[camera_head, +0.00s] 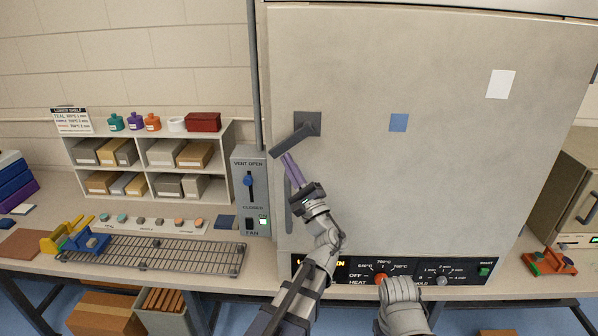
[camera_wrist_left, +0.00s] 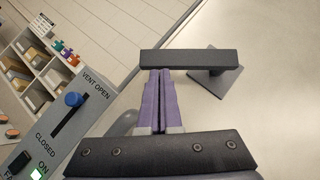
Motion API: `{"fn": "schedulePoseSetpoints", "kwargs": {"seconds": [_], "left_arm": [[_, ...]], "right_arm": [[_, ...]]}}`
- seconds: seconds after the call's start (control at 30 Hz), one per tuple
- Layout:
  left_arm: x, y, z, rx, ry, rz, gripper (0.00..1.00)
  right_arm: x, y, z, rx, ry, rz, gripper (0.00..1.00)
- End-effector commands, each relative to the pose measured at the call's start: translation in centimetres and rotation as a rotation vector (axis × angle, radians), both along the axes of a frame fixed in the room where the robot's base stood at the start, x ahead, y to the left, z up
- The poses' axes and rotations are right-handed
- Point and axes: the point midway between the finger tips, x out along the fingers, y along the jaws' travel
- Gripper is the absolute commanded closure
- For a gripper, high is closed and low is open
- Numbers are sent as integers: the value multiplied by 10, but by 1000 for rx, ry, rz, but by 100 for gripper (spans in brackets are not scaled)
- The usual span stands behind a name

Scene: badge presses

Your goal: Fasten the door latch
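The door latch (camera_head: 294,141) is a dark grey bar on a square plate (camera_head: 314,117) on the large beige door (camera_head: 430,170). The bar slants down to the left in the head view. In the left wrist view the latch bar (camera_wrist_left: 190,60) runs across, with its plate behind its right end. My left gripper (camera_head: 286,158) has purple fingers pressed together, with nothing seen between them. Its tips (camera_wrist_left: 160,72) are right at the lower edge of the bar, left of the plate; I cannot tell if they touch. My right gripper is not seen.
A vent and fan box (camera_head: 250,190) with a blue slider stands left of the door. A control panel (camera_head: 400,271) with knobs is below it. A vertical door handle (camera_head: 289,205) is close to my left wrist. A wire rack (camera_head: 150,255) lies on the bench.

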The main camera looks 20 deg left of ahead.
Motion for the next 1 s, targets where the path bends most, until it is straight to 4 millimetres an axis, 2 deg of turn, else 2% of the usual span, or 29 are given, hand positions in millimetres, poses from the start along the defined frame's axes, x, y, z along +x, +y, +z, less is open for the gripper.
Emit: {"fn": "schedulePoseSetpoints", "kwargs": {"seconds": [0.4,1.0], "left_arm": [[-8,28,26,-4,-2,2,100],[-12,42,45,-4,-3,0,100]], "right_arm": [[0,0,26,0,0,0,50],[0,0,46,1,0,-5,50]]}}
